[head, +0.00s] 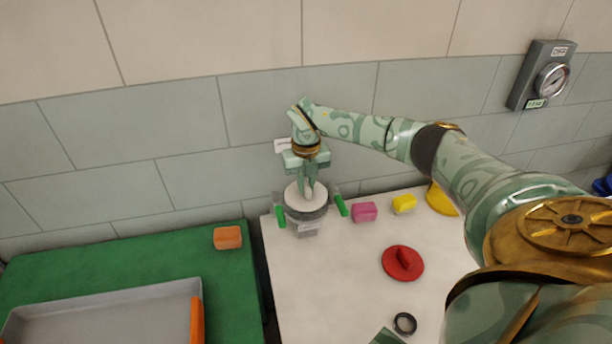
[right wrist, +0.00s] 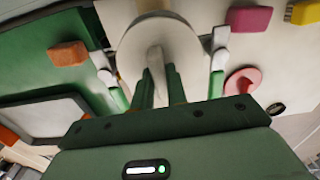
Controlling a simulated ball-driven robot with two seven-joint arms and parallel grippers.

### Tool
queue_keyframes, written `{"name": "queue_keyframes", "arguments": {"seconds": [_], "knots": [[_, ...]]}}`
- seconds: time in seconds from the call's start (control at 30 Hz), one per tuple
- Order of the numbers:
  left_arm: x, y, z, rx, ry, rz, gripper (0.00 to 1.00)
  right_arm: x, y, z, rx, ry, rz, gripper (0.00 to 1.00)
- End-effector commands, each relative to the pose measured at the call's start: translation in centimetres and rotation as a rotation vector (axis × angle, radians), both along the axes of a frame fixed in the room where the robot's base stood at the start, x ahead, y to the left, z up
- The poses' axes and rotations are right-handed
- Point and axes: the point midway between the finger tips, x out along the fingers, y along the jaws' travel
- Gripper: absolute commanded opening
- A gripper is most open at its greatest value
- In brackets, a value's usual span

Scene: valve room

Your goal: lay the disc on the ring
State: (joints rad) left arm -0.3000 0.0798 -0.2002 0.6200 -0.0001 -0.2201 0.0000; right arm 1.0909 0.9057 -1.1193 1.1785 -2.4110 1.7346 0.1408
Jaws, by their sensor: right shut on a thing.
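A white disc (head: 293,203) with an upright fin shows at the back of the white table, and it fills the upper middle of the right wrist view (right wrist: 190,55). My right gripper (head: 308,193) points down and is shut on the disc's fin (right wrist: 155,68). The disc is about level, over a dark grey ring (head: 308,217) on a grey stand with green-handled clamps on its left (head: 280,216) and right (head: 342,206). I cannot tell whether disc and ring touch; the disc hides much of the ring. My left gripper does not show.
A magenta block (head: 364,212), a yellow block (head: 404,204), a red disc with a fin (head: 415,270) and a small black ring (head: 398,326) lie on the white table (head: 330,290). Left is a green table (head: 100,268) with an orange block (head: 228,238) and grey tray (head: 110,302). The wall is close behind.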

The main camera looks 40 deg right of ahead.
Motion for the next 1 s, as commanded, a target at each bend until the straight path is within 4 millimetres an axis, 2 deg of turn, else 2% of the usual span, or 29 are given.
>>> {"name": "queue_keyframes", "arguments": {"seconds": [1.0], "knots": [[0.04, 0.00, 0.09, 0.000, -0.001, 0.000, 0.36, 0.04, -0.02, -0.61, 0.000, -0.001, 0.000, 0.00]]}}
